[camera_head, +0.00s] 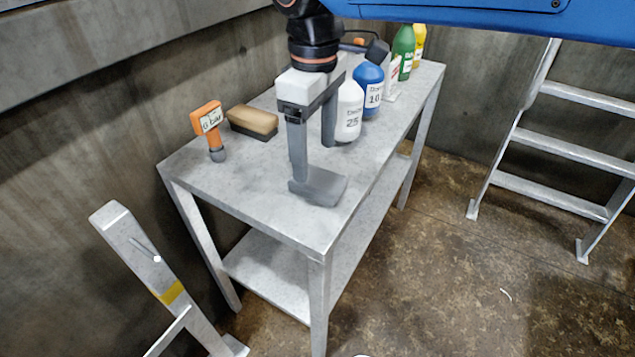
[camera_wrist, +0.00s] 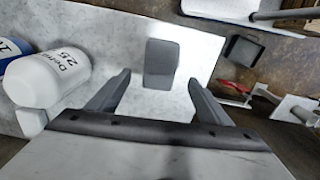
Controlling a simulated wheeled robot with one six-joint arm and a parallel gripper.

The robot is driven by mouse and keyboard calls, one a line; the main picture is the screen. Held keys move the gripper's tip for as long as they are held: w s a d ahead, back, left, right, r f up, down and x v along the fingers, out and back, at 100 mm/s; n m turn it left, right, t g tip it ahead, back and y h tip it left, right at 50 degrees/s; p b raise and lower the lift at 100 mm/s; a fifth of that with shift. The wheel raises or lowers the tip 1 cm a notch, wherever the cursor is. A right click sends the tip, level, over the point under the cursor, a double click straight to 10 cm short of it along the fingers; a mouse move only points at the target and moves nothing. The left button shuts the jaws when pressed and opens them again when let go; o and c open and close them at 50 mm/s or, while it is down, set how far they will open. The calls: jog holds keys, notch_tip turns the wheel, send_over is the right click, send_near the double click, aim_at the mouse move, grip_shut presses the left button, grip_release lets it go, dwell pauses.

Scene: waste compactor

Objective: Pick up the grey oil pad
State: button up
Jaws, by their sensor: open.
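The grey oil pad (camera_head: 322,187) lies on the top of the grey metal table, close to its front edge. In the wrist view the pad (camera_wrist: 161,64) is a dark grey rounded rectangle, lying ahead of the gap between my fingers. My gripper (camera_head: 313,160) points down over the table and is open and empty. Its two fingers show in the wrist view (camera_wrist: 158,80) to the left and right of the pad's near end. In the head view one finger ends right beside the pad; I cannot tell whether they touch.
A white bottle (camera_head: 349,112) and a blue bottle (camera_head: 368,90) stand close behind my gripper, with green (camera_head: 404,48) and yellow bottles beyond. A brush (camera_head: 253,121) and an orange gauge tool (camera_head: 209,125) are at left on the table (camera_head: 240,190). A ladder (camera_head: 560,150) stands right.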

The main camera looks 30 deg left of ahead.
aim_at(318, 178)
jog(key=shift+d+f, duration=0.15)
jog(key=shift+f, duration=1.3)
jog(key=shift+d+f, duration=0.1)
jog(key=shift+f, duration=1.35)
jog(key=c, duration=1.1)
